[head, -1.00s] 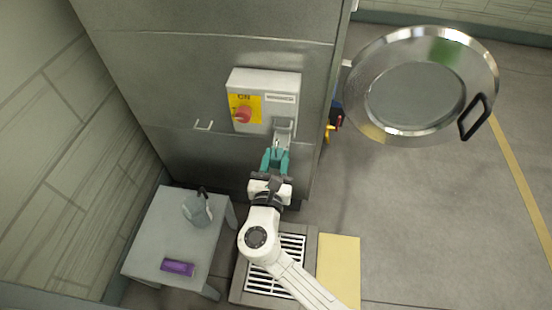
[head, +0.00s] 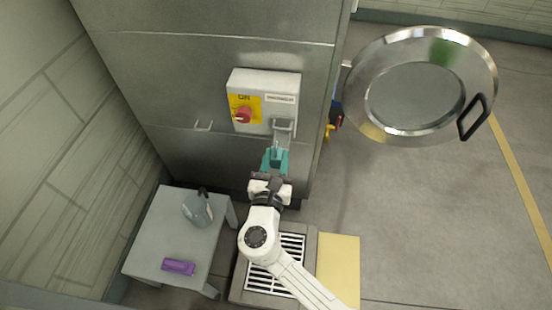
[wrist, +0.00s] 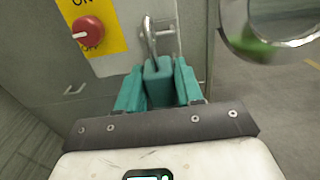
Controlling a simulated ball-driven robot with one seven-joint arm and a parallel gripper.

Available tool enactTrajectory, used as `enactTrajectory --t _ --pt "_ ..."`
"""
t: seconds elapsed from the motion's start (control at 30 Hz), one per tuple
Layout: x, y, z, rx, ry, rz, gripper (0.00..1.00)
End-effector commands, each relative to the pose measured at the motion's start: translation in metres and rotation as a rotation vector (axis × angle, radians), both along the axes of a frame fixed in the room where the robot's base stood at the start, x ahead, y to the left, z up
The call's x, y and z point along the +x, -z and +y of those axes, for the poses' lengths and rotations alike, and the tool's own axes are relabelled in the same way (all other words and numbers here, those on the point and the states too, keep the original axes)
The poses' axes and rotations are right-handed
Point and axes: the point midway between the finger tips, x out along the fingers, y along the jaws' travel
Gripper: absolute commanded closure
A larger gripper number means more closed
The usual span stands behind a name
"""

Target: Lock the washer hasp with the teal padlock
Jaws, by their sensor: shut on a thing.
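The teal padlock (wrist: 158,84) stands upright between the two teal fingers of my gripper (wrist: 158,92), which is shut on its body. Its grey shackle (wrist: 149,38) points up at the metal hasp (wrist: 166,42) on the right side of the switch box. The shackle overlaps the hasp in the wrist view; I cannot tell whether it passes through. In the head view my gripper (head: 275,160) is just below the hasp (head: 283,127), and the padlock is hard to separate from the fingers.
The grey switch box (head: 265,85) has a red knob (head: 243,115) on a yellow plate. A low table (head: 150,245) at left holds a grey jug-like object (head: 198,208) and a purple block (head: 178,267). A round glass door (head: 375,50) stands open at right.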

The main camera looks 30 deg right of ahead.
Motion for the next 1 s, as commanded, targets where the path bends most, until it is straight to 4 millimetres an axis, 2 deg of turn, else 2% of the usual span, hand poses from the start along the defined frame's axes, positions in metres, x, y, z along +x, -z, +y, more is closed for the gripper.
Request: enactTrajectory --t 1.0 --pt "0.021 0.0 -0.015 0.0 0.001 -0.001 1.0"
